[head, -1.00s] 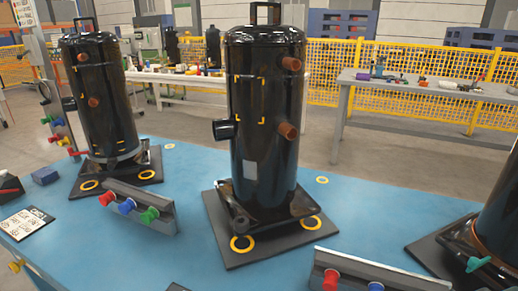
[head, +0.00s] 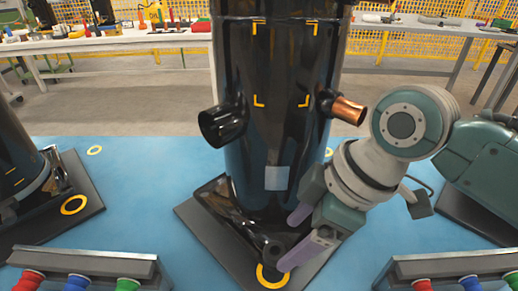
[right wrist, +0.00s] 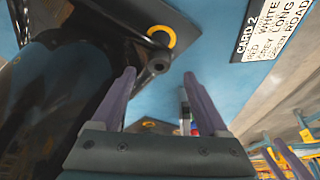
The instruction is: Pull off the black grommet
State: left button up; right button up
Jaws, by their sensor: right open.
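The black compressor (head: 275,110) stands upright in the middle of the head view on its dark base plate. The black grommet (head: 272,249) sits at the front corner of its foot, above a yellow ring (head: 266,281). It also shows in the right wrist view as a small dark round piece with a hole (right wrist: 158,63). My right gripper (head: 291,240) is open, with its purple fingers to the right of the grommet in the head view. In the right wrist view the grommet lies between and just beyond the fingertips (right wrist: 159,75). My left gripper is not in view.
A rack (head: 65,258) with red, blue and green knobs stands at front left, a similar one (head: 470,262) at front right. A copper stub (head: 348,110) and a black stub (head: 222,125) project from the compressor. A printed card (right wrist: 272,30) lies on the blue table.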

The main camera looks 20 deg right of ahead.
aim_at(281, 248)
jog(key=shift+b+x, duration=0.65)
jog(key=shift+x, duration=1.65)
jog(key=shift+w, duration=0.1)
jog(key=shift+c, duration=0.2)
grip_shut()
